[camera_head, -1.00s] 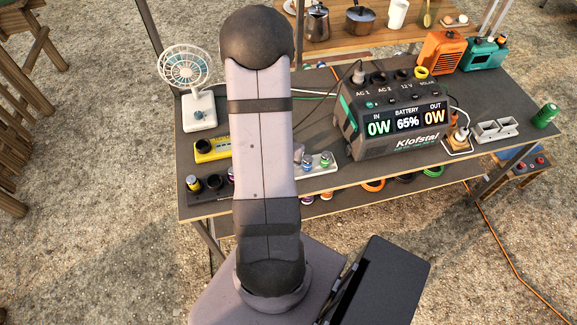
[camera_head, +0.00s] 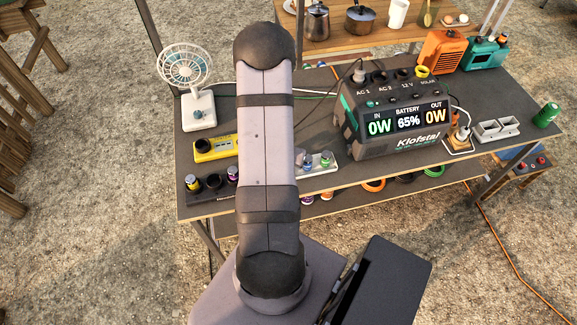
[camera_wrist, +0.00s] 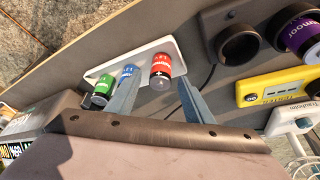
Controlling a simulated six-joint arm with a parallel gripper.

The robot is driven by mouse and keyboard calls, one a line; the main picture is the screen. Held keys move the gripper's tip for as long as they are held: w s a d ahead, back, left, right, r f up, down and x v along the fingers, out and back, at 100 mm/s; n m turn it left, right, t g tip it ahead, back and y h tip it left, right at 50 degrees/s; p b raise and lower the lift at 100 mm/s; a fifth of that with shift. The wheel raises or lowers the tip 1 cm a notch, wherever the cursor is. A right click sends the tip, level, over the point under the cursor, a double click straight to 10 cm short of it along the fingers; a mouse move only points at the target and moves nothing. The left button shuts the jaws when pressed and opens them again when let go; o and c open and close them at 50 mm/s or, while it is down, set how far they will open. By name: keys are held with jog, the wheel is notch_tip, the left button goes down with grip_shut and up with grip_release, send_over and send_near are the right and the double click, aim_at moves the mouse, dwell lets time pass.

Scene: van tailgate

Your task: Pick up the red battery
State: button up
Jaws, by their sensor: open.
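The red battery (camera_wrist: 161,68) stands on a white tray (camera_wrist: 170,45) in the wrist view, at the end of a row with a blue battery (camera_wrist: 127,76) and a green battery (camera_wrist: 103,90). My gripper (camera_wrist: 158,100) is open, with one finger near the blue battery and the other to the right of the red one. The red battery is toward the gap between the fingertips; I cannot tell the height between them.
Left of the tray in the head view are a yellow device (camera_head: 213,147), a dark holder with several cells (camera_head: 212,183) and a fan (camera_head: 192,90). A large power station (camera_head: 395,120) stands to the right. A green can (camera_head: 547,114) is at the table's right end.

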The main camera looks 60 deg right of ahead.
jog(key=shift+d+f, duration=0.15)
jog(key=shift+f, duration=0.2)
grip_shut()
notch_tip(320, 180, up, 10)
jog(key=p, duration=0.4)
jog(key=shift+p, duration=0.3)
